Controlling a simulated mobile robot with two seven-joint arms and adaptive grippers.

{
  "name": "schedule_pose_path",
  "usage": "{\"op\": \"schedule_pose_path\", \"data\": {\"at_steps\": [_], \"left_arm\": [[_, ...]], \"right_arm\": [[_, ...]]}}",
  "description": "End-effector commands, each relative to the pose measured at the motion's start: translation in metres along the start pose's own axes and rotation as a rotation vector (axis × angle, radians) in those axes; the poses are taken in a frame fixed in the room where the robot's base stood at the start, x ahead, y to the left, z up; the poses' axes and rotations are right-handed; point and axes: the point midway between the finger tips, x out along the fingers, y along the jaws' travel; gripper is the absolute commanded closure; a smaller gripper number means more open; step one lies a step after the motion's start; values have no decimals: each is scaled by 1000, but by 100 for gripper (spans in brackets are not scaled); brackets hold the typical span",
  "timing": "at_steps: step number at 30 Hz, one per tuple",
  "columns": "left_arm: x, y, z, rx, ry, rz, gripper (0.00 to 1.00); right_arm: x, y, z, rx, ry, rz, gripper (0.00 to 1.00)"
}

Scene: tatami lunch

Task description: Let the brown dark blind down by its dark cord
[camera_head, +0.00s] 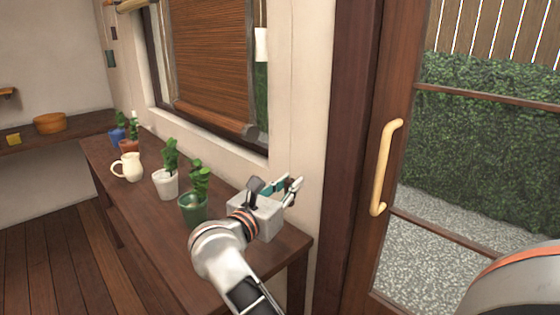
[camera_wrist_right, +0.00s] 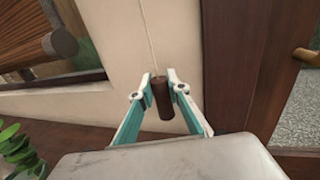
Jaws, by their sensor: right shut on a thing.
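The brown slatted blind (camera_head: 212,65) hangs in the window, its lower edge a little above the sill. The right wrist view shows a corner of the blind (camera_wrist_right: 25,28) and the round end of its bottom bar. My right gripper (camera_head: 289,187) is by the wall right of the window. In the wrist view its fingers (camera_wrist_right: 160,80) are shut on a dark brown cylindrical cord pull (camera_wrist_right: 163,100). A thin cord (camera_wrist_right: 152,40), pale in this view, runs up from the pull along the wall. My left gripper is not in view.
A wooden table (camera_head: 140,205) stands below the window. On it are a green pot (camera_head: 193,208), a white pot (camera_head: 165,184), a cream jug (camera_head: 129,168) and other potted plants. A glazed door with a pale handle (camera_head: 382,168) is at right.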

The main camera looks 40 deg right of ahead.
Motion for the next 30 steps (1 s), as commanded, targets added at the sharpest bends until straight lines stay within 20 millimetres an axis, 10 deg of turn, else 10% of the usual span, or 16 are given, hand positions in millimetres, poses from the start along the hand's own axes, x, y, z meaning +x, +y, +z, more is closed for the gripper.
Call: {"op": "schedule_pose_path", "data": {"at_steps": [9, 25, 27, 30], "left_arm": [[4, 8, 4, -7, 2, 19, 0], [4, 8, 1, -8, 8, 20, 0], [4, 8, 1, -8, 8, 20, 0], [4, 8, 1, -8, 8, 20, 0]], "right_arm": [[1, 0, -60, -6, 3, -1, 100], [1, 0, -68, 0, 5, -1, 100], [1, 0, -68, -1, 5, -1, 68], [1, 0, -67, -1, 3, -1, 66]]}}
